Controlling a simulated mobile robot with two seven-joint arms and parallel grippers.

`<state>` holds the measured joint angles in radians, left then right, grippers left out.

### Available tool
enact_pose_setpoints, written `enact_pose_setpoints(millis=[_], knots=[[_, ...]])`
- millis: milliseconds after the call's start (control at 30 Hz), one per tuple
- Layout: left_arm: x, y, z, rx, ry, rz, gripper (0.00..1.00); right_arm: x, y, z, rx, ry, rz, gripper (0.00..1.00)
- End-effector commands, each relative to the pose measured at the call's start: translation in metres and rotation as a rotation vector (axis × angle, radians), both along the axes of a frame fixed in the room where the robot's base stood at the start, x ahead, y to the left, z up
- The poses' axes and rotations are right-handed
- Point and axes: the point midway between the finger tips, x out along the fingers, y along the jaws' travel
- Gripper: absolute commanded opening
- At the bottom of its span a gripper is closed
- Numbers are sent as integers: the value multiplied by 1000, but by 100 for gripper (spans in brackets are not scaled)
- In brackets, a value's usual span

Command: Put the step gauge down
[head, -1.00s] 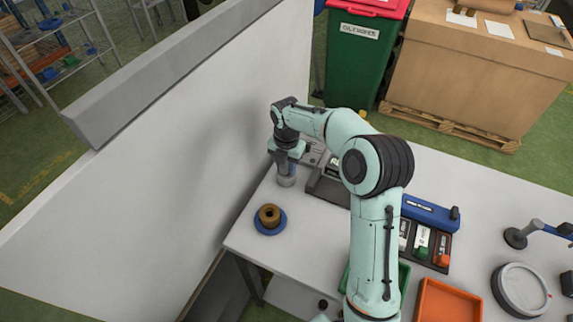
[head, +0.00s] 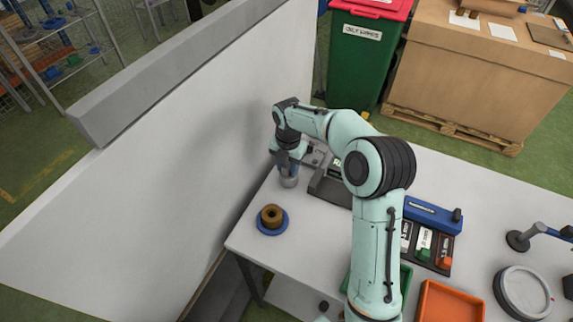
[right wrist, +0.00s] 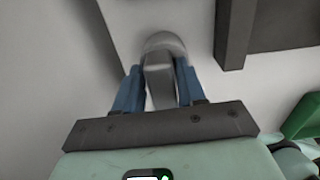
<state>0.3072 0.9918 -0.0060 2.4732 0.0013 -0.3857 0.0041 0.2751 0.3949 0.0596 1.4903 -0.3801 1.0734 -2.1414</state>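The step gauge (head: 289,182) is a small grey, rounded piece at the far left part of the grey-white table (head: 310,233). My right gripper (head: 288,168) points down at it from above. In the right wrist view, the step gauge (right wrist: 161,75) stands between the two blue fingers of my right gripper (right wrist: 160,82), which appear closed against its sides. Its wider rounded end shows beyond the fingertips. It is close to the tabletop; I cannot tell whether it touches. My left gripper is not in view.
A brass ring on a blue base (head: 271,219) stands near the table's left edge. A pale wall (head: 190,150) runs along that side. A dark grey block (head: 330,187) lies right of the gauge. A blue-topped holder (head: 432,215) and orange tray (head: 449,302) lie further right.

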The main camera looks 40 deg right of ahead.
Motion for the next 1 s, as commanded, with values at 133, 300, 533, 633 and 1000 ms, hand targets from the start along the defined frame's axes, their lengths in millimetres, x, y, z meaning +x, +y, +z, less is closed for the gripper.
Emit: enact_pose_setpoints(millis=[133,300,533,633,1000], knots=[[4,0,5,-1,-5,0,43,-8,-2,15,1,32,-4,55],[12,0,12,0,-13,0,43,-5,-1,58,1,22,-3,55],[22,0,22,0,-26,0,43,-3,0,105,2,17,-1,55],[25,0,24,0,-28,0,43,-4,0,116,2,18,0,55],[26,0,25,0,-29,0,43,-4,1,123,2,19,1,55]])
